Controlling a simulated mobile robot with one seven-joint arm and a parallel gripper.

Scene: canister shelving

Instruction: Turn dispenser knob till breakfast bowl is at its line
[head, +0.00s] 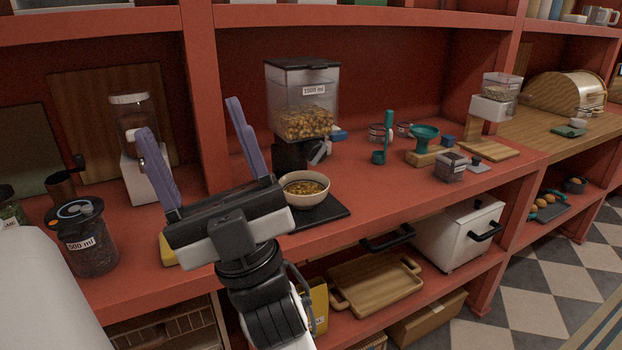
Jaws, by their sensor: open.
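The dispenser (302,100) stands on the red shelf, with a clear hopper labelled 1500 ml partly filled with golden cereal. Its knob (317,152) is at the base on the front right; a blue piece shows beside it. The cream breakfast bowl (304,190) sits upright on a dark mat (328,212) below the dispenser and holds some golden-brown cereal. I cannot make out a line in the bowl. My gripper (190,122) is raised in front of the shelf, left of the dispenser, its two purple fingers wide apart and empty. It touches neither knob nor bowl.
A jar labelled 500 ml (88,240) and a white dispenser with a clear top (140,150) stand at left. A green funnel (425,138) and a small labelled container (451,167) stand to the right. The shelf right of the bowl has free room.

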